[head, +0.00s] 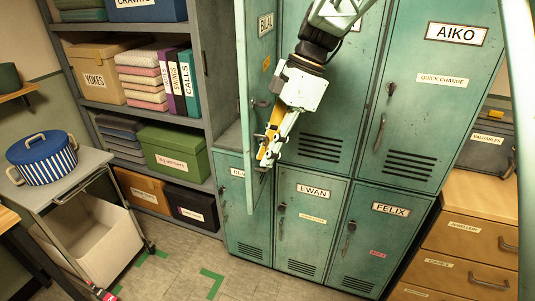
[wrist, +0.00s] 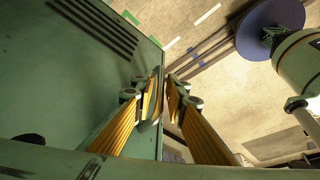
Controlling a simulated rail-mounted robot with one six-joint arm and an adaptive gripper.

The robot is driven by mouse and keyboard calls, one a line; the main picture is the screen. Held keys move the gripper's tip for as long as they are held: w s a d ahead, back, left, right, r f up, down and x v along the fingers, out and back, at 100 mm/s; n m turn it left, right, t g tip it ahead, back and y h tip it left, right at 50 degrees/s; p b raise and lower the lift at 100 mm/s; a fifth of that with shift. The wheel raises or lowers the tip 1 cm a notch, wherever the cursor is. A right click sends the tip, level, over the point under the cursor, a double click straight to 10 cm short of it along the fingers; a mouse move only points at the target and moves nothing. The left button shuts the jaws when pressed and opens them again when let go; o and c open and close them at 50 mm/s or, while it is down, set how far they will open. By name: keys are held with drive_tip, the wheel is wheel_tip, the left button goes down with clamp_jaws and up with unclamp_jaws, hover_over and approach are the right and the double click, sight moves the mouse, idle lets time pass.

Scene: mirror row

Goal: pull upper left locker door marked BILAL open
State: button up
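The upper left locker door (head: 259,62) stands swung out and is seen nearly edge-on in the head view, with part of the name plate BILAL (head: 265,24) showing. Its latch (head: 262,103) shows just left of my gripper. The locker opening lies left of the door. My gripper (head: 264,163) points down by the lower half of the door and covers part of it. In the wrist view, the vented door face (wrist: 70,80) fills the left. The yellow fingers (wrist: 163,90) stand apart near its free edge, a gap between their tips. Contact with the door is unclear.
The AIKO locker door (head: 435,90) is right of my arm. Below are the EWAN (head: 308,240) and FELIX (head: 380,240) doors, all shut. A shelf (head: 205,60) with boxes and binders stands left. A wooden drawer unit (head: 465,240) stands right. Floor in front is clear.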

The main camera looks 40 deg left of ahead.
drive_tip(key=shift+w+r, duration=0.1)
drive_tip(key=shift+r, duration=0.1)
drive_tip(key=v, duration=1.1)
drive_tip(key=shift+r, duration=0.35)
idle(0.4)
drive_tip(key=shift+w+d, duration=0.1)
drive_tip(key=shift+d, duration=0.05)
